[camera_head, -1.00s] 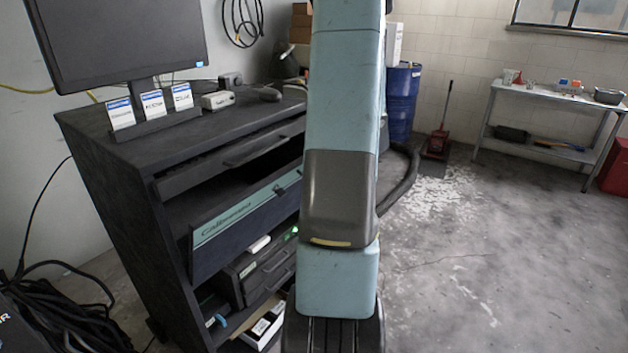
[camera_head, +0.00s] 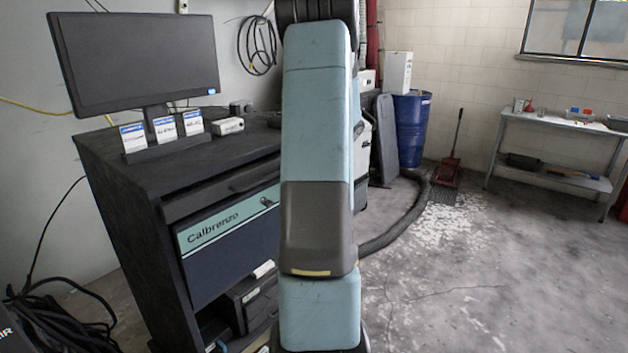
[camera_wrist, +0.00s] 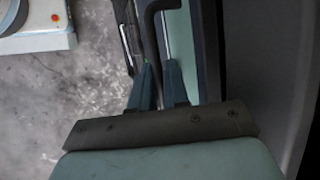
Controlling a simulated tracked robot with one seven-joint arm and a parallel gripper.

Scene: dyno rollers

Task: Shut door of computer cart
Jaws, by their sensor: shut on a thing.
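The computer cart (camera_head: 120,165) is a dark grey cabinet at left in the head view. Its door (camera_head: 225,255) is a dark blue panel with a teal strip lettered "Calbrenzo". It stands near upright under the drawer front, with little gap above; I cannot tell whether it is fully shut. In the wrist view, my gripper (camera_wrist: 159,72) has its two blue fingers around a dark bar, seemingly the door's black handle (camera_wrist: 154,25). The door's teal strip (camera_wrist: 181,45) shows beside it. My arm hides the gripper and the door's right part in the head view.
A monitor (camera_head: 140,60) and a card stand (camera_head: 165,148) are on the cart top. Black boxes (camera_head: 250,297) sit below the door. A hose (camera_head: 400,225) curves across the floor behind my arm. Cables (camera_head: 60,315) lie at lower left. The floor at right is clear.

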